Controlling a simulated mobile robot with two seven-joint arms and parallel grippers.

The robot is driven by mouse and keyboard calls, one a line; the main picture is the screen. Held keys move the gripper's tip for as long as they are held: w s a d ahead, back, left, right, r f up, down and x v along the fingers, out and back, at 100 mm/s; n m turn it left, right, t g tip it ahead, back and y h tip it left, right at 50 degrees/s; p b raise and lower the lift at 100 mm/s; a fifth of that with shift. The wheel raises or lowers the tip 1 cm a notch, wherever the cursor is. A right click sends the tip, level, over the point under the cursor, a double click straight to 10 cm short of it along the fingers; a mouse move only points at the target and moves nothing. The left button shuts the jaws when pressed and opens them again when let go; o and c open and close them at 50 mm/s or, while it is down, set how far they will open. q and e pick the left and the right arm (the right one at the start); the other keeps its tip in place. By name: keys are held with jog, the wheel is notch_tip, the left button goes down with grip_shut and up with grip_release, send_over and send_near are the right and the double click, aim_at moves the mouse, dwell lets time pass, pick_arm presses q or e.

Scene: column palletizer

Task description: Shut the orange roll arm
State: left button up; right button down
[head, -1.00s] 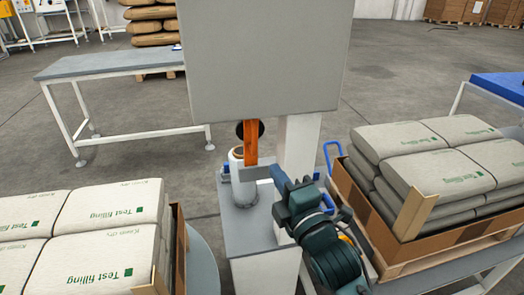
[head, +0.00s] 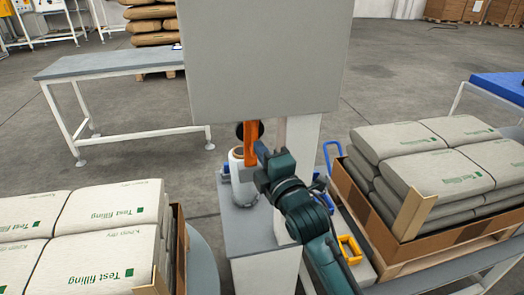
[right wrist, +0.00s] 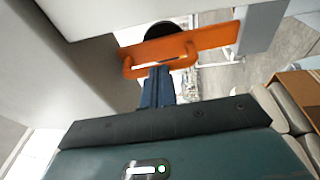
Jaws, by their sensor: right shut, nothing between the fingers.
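The orange roll arm (head: 251,133) hangs under the big grey box of the machine, above a white roll (head: 238,175). In the right wrist view the orange roll arm (right wrist: 215,40) runs across the top, with an orange handle on its near side and a dark round part behind it. My right gripper (head: 260,155) is shut and empty, its fingertips close to the arm's lower part. In the right wrist view the fingertips (right wrist: 160,72) are at the handle; whether they touch it I cannot tell. My left gripper is not in view.
The grey machine box (head: 265,55) hangs over the roll, with a white post (head: 300,140) close behind my gripper. Sacks on a pallet (head: 440,165) stand right, more sacks (head: 90,225) at left. A yellow handle (head: 350,248) is beside my forearm.

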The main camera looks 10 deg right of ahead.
pick_arm(q)
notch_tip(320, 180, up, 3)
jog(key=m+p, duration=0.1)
jog(key=p, duration=0.5)
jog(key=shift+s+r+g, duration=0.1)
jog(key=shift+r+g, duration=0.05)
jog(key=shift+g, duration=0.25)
pick_arm(e)
jog(key=shift+g, duration=0.7)
jog(key=w+r, duration=0.1)
jog(key=w, duration=0.1)
jog(key=w+r, duration=0.1)
jog(key=w, duration=0.1)
jog(key=shift+r, duration=0.15)
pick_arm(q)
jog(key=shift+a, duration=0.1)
pick_arm(e)
jog(key=shift+s, duration=0.1)
